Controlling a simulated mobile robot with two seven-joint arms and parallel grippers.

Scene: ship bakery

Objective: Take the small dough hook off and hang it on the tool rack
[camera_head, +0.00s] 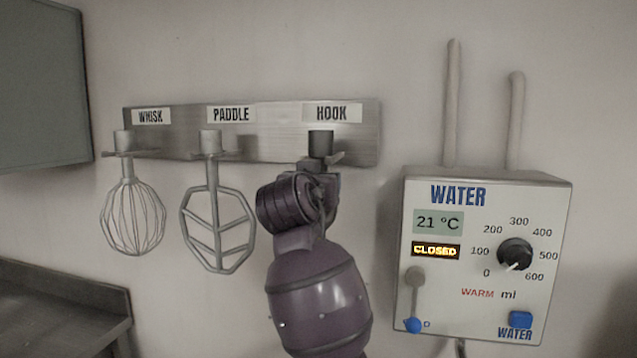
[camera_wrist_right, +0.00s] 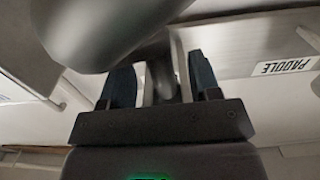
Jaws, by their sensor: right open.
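The dough hook's dark cylindrical hub (camera_head: 321,144) sits at the tool rack (camera_head: 275,117), under the HOOK label. The rest of the hook is mostly hidden behind my right arm in the head view. My right gripper (camera_head: 321,168) is just below the hub. In the right wrist view my right gripper (camera_wrist_right: 162,80) is open, with a grey shaft between its two fingers. A large, smooth grey curved part (camera_wrist_right: 95,30), seemingly the hook, fills the upper left there. I cannot tell whether the fingers touch the shaft. My left gripper is not in view.
A whisk (camera_head: 133,215) and a paddle (camera_head: 217,225) hang on the rack to the left of the hook. A water dispenser box (camera_head: 480,270) with pipes stands on the wall at right. A grey counter (camera_head: 60,310) is at lower left.

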